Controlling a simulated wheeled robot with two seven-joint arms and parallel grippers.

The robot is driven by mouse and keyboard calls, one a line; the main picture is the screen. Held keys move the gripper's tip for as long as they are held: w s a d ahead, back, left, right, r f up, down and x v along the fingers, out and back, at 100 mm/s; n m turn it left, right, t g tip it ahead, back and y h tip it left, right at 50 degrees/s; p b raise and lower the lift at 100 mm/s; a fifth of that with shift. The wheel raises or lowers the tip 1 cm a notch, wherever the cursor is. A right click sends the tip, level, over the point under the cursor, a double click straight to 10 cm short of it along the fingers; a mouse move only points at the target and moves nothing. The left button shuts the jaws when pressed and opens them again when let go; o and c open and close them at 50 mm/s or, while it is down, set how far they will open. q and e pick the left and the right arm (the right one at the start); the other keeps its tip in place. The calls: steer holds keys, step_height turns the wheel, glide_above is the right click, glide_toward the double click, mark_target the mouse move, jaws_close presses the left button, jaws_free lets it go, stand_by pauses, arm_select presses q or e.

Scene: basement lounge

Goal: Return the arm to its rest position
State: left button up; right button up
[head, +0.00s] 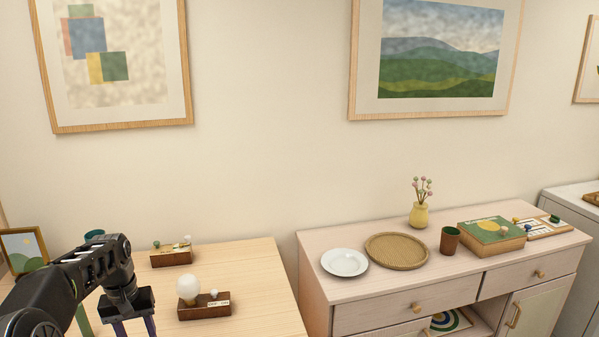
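My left arm comes in from the lower left, over the left side of the light wooden table (262,290). My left gripper (135,329) points downward, left of the wooden block with a white bulb. Its two fingers stand apart with nothing visible between them. The fingertips are cut off by the bottom edge of the picture. My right arm and gripper are not in view.
On the table are a wooden block (205,308) with a white bulb (188,289), another wooden block (171,258) and a picture frame (22,248). The sideboard (345,295) holds a plate (344,262), woven tray (397,251), vase (419,214), cup (450,240) and game box (491,236).

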arm_select(q)
steer(key=s+d+f+m+h, duration=0.1)
steer(key=s+d+f, duration=0.2)
steer(key=d+f, duration=0.75)
steer(key=s+d+f+m+h, duration=0.1)
steer(key=s+d+f, duration=0.2)
steer(key=d+f, duration=0.7)
steer(key=s+d+f+h, duration=0.1)
steer(key=s+d+f, duration=0.3)
steer(key=s+d, duration=0.3)
steer(key=s+d+f+m, duration=0.1)
steer(key=s+d+f, duration=0.4)
steer(key=s, duration=1.1)
steer(key=d, duration=0.3)
steer(key=shift+h, duration=0.4)
steer(key=shift+o, duration=0.4)
steer(key=shift+s, duration=0.1)
